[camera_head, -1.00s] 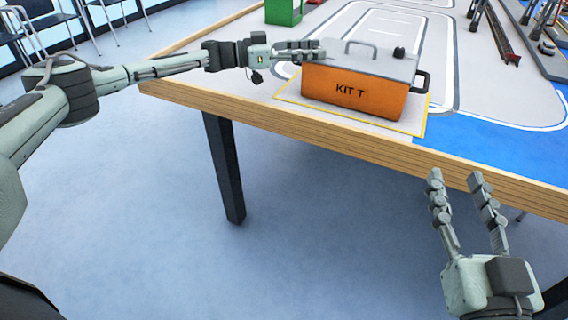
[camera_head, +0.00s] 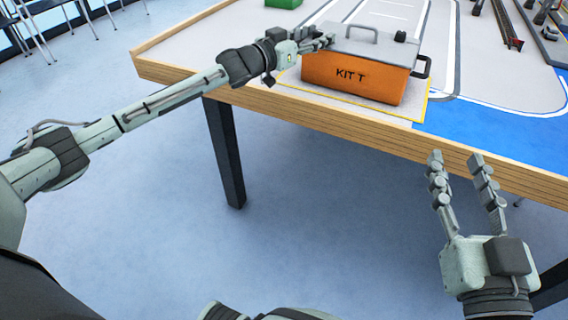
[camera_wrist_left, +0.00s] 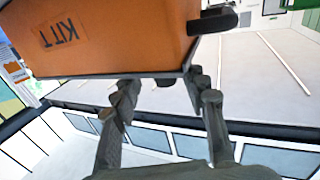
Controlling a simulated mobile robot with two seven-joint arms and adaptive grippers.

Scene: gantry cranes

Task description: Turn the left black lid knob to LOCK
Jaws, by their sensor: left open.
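The orange box (camera_head: 352,80) marked KIT T has a grey lid (camera_head: 365,46) with a grey bar handle. One black lid knob (camera_head: 400,36) shows at the lid's right end. The left knob is hidden behind my left gripper (camera_head: 322,42) in the head view. In the left wrist view, upside down, a small dark piece (camera_wrist_left: 165,82), probably the left knob, shows at the lid's edge between the open fingers of my left gripper (camera_wrist_left: 163,95). Contact cannot be told. My right gripper (camera_head: 455,160) is open and empty, in front of the table edge.
The box stands on a yellow-outlined patch near the wooden front edge of the table (camera_head: 330,124). Black handles stick out from its sides, the right one (camera_head: 424,67) clear in the head view.

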